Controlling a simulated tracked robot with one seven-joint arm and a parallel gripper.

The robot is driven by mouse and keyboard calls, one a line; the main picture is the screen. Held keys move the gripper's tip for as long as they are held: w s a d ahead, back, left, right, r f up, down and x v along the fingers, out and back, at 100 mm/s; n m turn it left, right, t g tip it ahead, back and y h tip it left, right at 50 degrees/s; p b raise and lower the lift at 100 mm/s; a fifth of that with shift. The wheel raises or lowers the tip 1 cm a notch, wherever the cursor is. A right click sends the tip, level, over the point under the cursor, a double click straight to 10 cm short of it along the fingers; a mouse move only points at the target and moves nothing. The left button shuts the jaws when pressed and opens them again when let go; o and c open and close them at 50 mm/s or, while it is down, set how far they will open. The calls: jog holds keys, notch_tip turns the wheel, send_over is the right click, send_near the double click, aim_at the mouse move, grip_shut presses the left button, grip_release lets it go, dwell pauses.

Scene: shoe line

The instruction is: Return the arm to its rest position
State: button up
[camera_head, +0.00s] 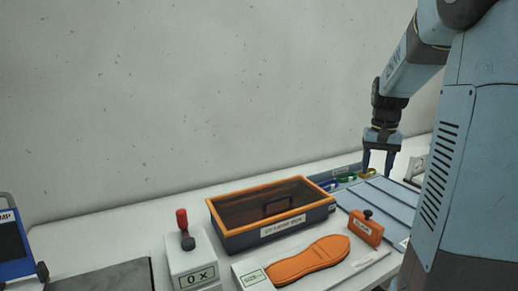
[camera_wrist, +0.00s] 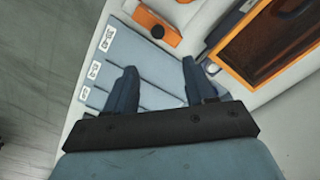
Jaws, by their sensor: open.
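My gripper (camera_head: 378,160) hangs from my blue arm at the right of the head view, pointing down over the back right of the table. In the wrist view its two fingers (camera_wrist: 155,85) are apart with nothing between them. Below them lies a pale blue-grey slotted board (camera_wrist: 130,66) with small size labels along one edge; in the head view this board (camera_head: 378,208) lies under and in front of my gripper. I cannot tell the exact height of the fingertips above the table.
An orange-rimmed box (camera_head: 232,241) with a dark lid stands mid-table. An orange sole (camera_head: 308,260) lies in front of it. An orange block with a black knob (camera_head: 366,229) stands beside the board. A red-handled device (camera_head: 190,262) is at left. The wall (camera_head: 180,90) rises behind.

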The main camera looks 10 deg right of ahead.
jog(key=s+a+r+n+t, duration=0.2)
jog(key=s+a, duration=0.7)
jog(key=s+a+r+n+t, duration=0.2)
jog(key=s+a+r+t, duration=0.1)
jog(key=s+a, duration=0.6)
jog(key=shift+s+a+n, duration=0.2)
jog(key=shift+s+n, duration=0.2)
jog(key=shift+s, duration=0.2)
